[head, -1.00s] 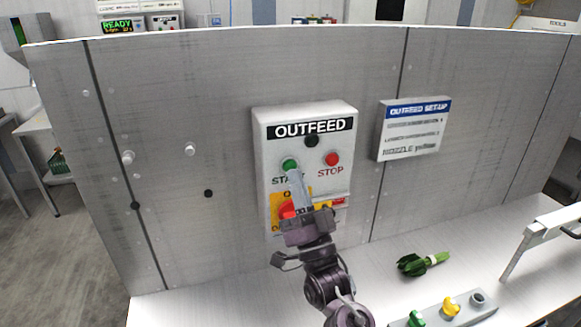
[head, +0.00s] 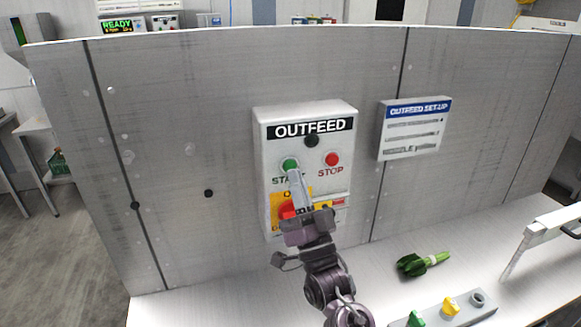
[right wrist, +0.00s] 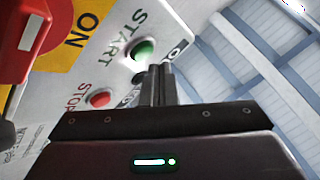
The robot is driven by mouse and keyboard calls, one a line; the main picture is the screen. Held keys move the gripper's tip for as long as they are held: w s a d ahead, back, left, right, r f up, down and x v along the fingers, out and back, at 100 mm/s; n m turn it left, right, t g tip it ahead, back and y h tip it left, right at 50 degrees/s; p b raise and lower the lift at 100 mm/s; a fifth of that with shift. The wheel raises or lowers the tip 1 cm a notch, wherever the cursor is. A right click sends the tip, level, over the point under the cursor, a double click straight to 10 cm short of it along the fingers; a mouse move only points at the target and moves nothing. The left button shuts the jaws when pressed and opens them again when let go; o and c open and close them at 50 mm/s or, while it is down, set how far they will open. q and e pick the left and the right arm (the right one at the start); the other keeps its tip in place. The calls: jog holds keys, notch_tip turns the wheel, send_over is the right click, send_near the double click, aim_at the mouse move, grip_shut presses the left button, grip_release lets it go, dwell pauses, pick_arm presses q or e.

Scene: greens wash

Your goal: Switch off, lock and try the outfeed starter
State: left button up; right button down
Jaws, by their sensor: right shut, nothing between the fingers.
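The white OUTFEED starter box (head: 262,130) is on the grey panel. It has a green START button (head: 290,164), a red STOP button (head: 332,159) and a dark round lamp (head: 311,140). Below, a red switch handle (head: 286,209) sits on a yellow plate, partly hidden by my gripper. The right wrist view shows the handle (right wrist: 20,35) beside the word ON; its setting is unclear. My right gripper (head: 293,174) is shut and empty, its tips just below the START button in the head view. In the right wrist view the button (right wrist: 143,50) is beside the tips; I cannot tell whether they touch.
An OUTFEED SET-UP sign (head: 413,130) is right of the box. On the white bench (head: 220,305) lie a green bundle (head: 424,263) and a grey holder (head: 460,317) with green and yellow pieces. A white bracket (head: 535,232) stands at the right.

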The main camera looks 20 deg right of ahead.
jog(key=shift+w, duration=0.15)
jog(key=shift+w, duration=0.3)
jog(key=shift+w, duration=0.45)
dwell(0.6)
jog(key=shift+s, duration=0.9)
jog(key=shift+s+p, duration=0.35)
jog(key=shift+s, duration=2.15)
